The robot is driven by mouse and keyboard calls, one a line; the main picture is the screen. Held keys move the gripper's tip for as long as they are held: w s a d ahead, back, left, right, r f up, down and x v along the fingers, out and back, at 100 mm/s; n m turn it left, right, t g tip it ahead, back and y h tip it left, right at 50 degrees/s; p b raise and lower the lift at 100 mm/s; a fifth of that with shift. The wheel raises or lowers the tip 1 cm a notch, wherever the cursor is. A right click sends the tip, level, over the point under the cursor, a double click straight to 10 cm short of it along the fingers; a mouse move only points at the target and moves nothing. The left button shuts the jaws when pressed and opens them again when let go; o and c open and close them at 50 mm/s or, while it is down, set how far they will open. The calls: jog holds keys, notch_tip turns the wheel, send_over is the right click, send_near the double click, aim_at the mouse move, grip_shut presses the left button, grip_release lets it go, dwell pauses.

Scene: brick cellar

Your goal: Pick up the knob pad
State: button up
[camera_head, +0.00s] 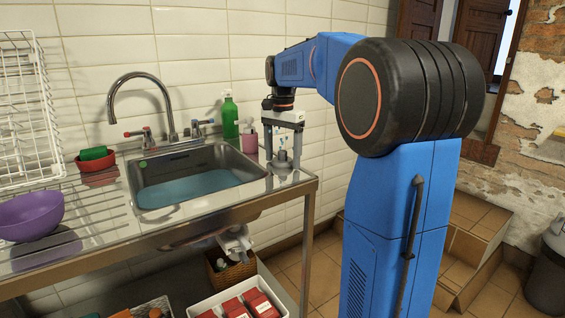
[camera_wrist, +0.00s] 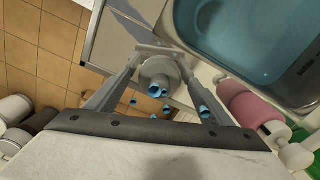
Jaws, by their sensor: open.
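The knob pad (camera_head: 283,167) appears to be the small grey knobbed piece on the steel counter, near its right front corner. In the wrist view a grey round knob (camera_wrist: 157,70) shows between the fingers. My gripper (camera_head: 283,157) points down over it, open, with one finger on each side. In the wrist view my gripper (camera_wrist: 162,62) has a gap beside the knob on both sides, and I cannot tell whether either finger touches it. Part of the pad is hidden by the fingers.
The sink (camera_head: 200,150) with blue water lies left of my gripper. A pink container (camera_head: 249,141) and a green bottle (camera_head: 229,118) stand behind it against the tiled wall. A purple bowl (camera_head: 30,215) is far left. The counter edge is close on the right.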

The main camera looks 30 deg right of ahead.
aim_at(283, 151)
jog(key=c, duration=0.9)
jog(key=shift+r, duration=0.15)
notch_tip(283, 151, up, 10)
jog(key=shift+f, duration=0.15)
